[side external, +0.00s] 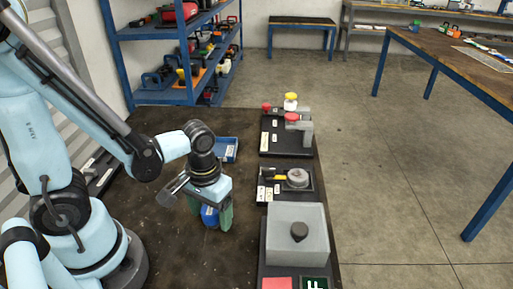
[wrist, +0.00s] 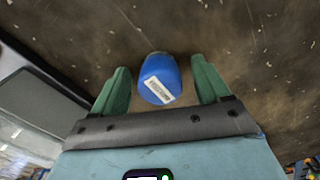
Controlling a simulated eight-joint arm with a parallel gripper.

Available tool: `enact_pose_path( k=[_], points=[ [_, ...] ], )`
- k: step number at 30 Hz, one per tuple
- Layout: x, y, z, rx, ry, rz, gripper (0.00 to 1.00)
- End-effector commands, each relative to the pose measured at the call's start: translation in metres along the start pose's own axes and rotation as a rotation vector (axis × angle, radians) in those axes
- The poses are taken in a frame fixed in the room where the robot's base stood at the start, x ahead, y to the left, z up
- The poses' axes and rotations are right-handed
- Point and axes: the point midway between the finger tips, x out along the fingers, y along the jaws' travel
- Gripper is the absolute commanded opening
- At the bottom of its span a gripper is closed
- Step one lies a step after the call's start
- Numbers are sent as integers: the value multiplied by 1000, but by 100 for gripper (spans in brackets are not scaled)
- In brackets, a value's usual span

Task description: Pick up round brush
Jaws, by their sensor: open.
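A blue rounded object (wrist: 157,79) with a white label stands between my gripper's fingers in the wrist view. It also shows low between the fingers in the side view (side external: 210,216). No bristles show on it, so I cannot tell whether it is the round brush. My gripper (side external: 211,212) is open, with its green fingers pointing down at the dark table. In the wrist view my gripper (wrist: 161,80) has one finger on each side of the blue object, with gaps to both.
A blue tray (side external: 232,156) lies behind my gripper. To the right are a black stand with red and yellow knobs (side external: 268,148), a small panel with a round grey piece (side external: 298,178) and a grey box with a black knob (side external: 283,248). The table's front left is bare.

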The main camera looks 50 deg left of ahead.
Motion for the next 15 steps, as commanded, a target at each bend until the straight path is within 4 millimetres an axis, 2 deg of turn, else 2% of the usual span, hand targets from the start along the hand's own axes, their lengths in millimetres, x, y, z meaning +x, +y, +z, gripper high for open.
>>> enact_pose_path(
  k=[9,15],
  points=[
    [2,0,0,0,0,0,76],
    [2,0,0,0,0,0,45]
  ],
)
